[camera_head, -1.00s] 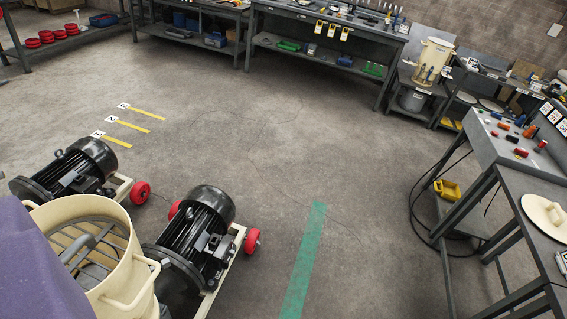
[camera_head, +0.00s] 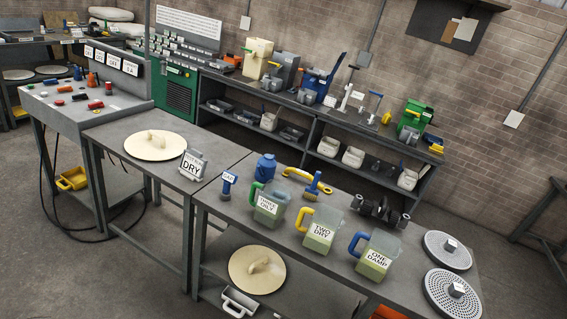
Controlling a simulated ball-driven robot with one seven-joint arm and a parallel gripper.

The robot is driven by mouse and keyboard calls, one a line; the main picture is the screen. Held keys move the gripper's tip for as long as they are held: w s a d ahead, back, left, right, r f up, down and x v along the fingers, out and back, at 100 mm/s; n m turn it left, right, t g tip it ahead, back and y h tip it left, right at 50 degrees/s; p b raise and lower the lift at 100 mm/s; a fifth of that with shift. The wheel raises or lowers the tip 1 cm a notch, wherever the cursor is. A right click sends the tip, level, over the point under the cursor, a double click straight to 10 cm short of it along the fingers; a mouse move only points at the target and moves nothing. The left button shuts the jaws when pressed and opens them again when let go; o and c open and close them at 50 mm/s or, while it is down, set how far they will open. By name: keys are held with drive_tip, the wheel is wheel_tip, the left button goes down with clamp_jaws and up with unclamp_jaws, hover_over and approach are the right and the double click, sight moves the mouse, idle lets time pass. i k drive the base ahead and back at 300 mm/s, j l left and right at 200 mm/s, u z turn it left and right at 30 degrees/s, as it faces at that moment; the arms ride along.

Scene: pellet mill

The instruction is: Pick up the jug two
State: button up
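Jug two (camera_head: 319,232) is a clear jug with a yellow handle, greenish contents and a label reading "TWO DRY". It stands upright on the grey bench in the middle of a row of three. To its left is a green-handled jug (camera_head: 268,206) labelled "THREE OILY". To its right is a blue-handled jug (camera_head: 376,256) labelled "ONE DAMP". The yellow handle is on the left side of jug two. My gripper does not show in this view.
A blue bottle (camera_head: 265,168), a blue-and-yellow brush (camera_head: 318,186) and a dark metal part (camera_head: 383,211) stand behind the jugs. Two perforated discs (camera_head: 447,250) lie at the bench's right end. A round cream lid (camera_head: 155,146) lies on the left table. Floor shows at lower left.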

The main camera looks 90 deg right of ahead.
sight(326, 221)
drive_tip(key=z, duration=2.65)
drive_tip(key=i+j, duration=0.3)
drive_tip(key=i, duration=0.2)
drive_tip(key=i+j+u, duration=0.1)
drive_tip(key=i+j, duration=0.15)
drive_tip(key=i, duration=0.25)
drive_tip(key=i+j, duration=0.25)
drive_tip(key=i, duration=0.25)
drive_tip(key=i+j+u, duration=0.1)
drive_tip(key=i+j, duration=0.15)
drive_tip(key=i, duration=0.25)
